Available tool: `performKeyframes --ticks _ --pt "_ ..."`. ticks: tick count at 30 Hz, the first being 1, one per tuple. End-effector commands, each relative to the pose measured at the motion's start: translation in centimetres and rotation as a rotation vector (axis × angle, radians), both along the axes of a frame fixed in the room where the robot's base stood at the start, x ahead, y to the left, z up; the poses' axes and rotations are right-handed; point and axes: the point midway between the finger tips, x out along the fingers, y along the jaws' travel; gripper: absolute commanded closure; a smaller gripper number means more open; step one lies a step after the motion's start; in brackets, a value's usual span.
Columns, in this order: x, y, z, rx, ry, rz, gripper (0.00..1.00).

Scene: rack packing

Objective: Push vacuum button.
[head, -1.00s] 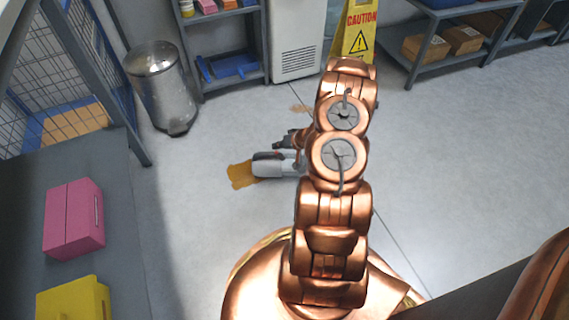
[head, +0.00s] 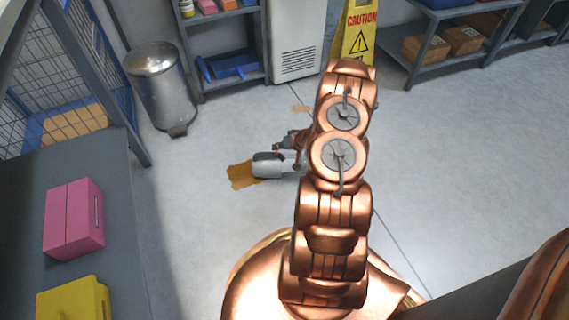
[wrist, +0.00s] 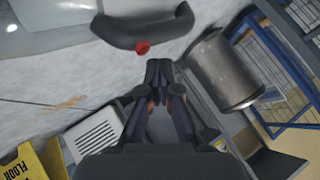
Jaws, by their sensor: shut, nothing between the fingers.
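The hand-held vacuum (head: 270,165) lies on the floor in the head view, a pale grey body partly hidden behind my arm. In the wrist view, its dark curved handle (wrist: 120,31) and glossy grey body (wrist: 40,30) fill the upper left. The red vacuum button (wrist: 142,47) sits on the handle's lower edge. My gripper (wrist: 158,68) is shut and empty, with its fingertips just below and right of the button. A gap shows between tips and button in that picture. In the head view, my gripper (head: 284,143) is small beside the vacuum.
An orange-brown spill (head: 240,176) lies at the vacuum's left end. A metal trash bin (head: 161,85) stands beyond to the left, and a yellow caution sign (head: 358,38) at the back. A dark table (head: 110,200) is on the left. The floor at right is clear.

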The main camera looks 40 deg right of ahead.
Motion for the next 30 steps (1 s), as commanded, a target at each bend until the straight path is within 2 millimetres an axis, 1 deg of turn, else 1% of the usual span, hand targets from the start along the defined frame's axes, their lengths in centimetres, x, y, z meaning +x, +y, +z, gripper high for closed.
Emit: performKeyframes --ticks 14,30 --pt "0.0 0.0 -0.02 0.0 0.0 0.0 1.0" --pt "0.0 -0.01 -0.86 0.0 -0.001 -0.001 1.0"
